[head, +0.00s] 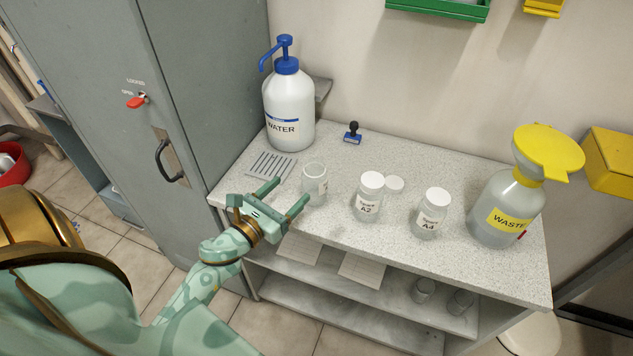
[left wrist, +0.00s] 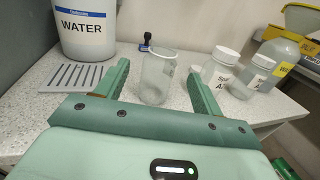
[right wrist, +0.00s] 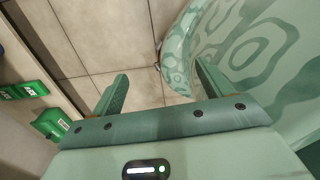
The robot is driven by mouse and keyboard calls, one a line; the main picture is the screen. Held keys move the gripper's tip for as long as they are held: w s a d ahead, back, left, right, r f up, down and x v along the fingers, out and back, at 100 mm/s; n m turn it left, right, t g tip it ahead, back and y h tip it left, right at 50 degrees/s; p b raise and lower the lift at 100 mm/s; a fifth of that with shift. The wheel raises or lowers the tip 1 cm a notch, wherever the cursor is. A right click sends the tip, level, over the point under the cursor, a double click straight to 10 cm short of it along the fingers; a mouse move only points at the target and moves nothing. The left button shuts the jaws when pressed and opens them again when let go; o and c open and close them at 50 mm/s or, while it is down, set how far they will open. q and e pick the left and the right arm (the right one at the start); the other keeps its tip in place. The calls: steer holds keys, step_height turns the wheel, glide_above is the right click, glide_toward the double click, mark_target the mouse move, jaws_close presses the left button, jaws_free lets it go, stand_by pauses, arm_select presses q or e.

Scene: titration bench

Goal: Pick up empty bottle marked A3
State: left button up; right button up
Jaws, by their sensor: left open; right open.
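An open clear bottle with no cap (head: 314,184) stands upright on the bench. Its label is turned to the side and I cannot read it; it looks empty. My left gripper (head: 291,191) is open just in front of it, level with the bench top. In the left wrist view the bottle (left wrist: 157,80) shows ahead, between the two fingers (left wrist: 158,75), not gripped. Capped bottles marked A2 (head: 368,203) and A4 (head: 430,219) stand to its right. My right gripper (right wrist: 160,77) is open and empty, over the tiled floor in the right wrist view.
A water pump bottle (head: 289,112) and a striped grey plate (head: 271,165) are at the left. A stamp (head: 353,133) stands at the back. The waste bottle with yellow funnel (head: 504,212) is at the right end.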

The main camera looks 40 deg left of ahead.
mark_target(320, 162)
arm_select(q)
steer(key=w, duration=0.5)
steer(key=shift+w, duration=0.25)
steer(key=w, duration=0.4)
steer(key=w+d, duration=0.1)
steer(key=w, duration=0.1)
steer(key=shift+r+p, duration=0.25)
steer(key=shift+p, duration=0.15)
steer(key=c, duration=1.3)
arm_select(e)
steer(key=shift+w+d+r, duration=0.4)
steer(key=shift+w+r, duration=0.05)
steer(key=shift+w, duration=0.3)
arm_select(q)
steer(key=shift+r, duration=0.15)
